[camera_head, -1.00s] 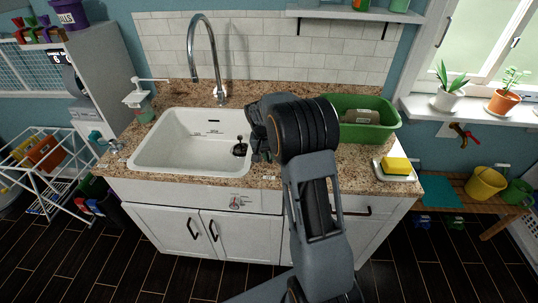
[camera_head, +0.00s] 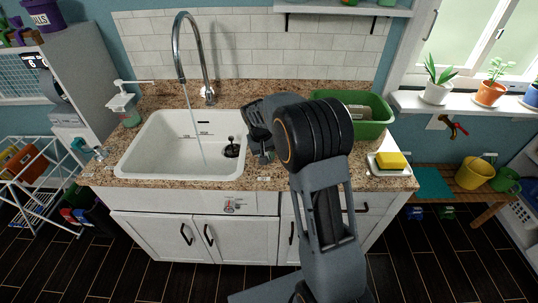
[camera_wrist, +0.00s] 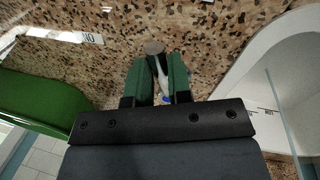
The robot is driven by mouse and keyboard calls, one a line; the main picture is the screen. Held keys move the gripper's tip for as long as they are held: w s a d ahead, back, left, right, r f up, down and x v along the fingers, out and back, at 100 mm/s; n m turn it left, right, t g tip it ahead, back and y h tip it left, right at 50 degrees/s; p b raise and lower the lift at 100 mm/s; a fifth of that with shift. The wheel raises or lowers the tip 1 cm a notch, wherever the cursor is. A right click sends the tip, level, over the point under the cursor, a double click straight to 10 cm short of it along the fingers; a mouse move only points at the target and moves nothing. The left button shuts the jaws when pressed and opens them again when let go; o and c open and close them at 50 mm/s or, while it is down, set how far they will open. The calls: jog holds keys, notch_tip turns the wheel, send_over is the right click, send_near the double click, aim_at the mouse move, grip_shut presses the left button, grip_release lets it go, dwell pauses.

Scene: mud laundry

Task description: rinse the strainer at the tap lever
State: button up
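The strainer (camera_head: 232,148), a small dark piece with an upright knob, sits in the right part of the white sink (camera_head: 165,165). Water runs in a thin stream from the chrome tap (camera_head: 178,50) into the sink, left of the strainer. My gripper (camera_head: 262,155) is at the counter just right of the sink, partly hidden by my wrist. In the wrist view my gripper's green fingers (camera_wrist: 157,78) stand close on both sides of the tap lever (camera_wrist: 154,48), which shows a round grey end and a blue-and-white part. The lever is hidden in the head view.
A green tub (camera_head: 372,128) stands on the counter right of my arm. A yellow sponge (camera_head: 391,159) lies on a white dish near the right edge. A soap dispenser (camera_head: 122,100) stands at the back left. Potted plants line the windowsill.

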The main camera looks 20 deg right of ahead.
jog(key=o, duration=0.4)
jog(key=shift+r, duration=0.1)
jog(key=a+r, duration=0.1)
jog(key=r, duration=0.8)
jog(key=a+r, duration=0.1)
jog(key=r, duration=0.3)
jog(key=shift+w+a+r+b, duration=0.1)
jog(key=shift+a+r+b, duration=0.1)
jog(key=shift+a+b, duration=0.15)
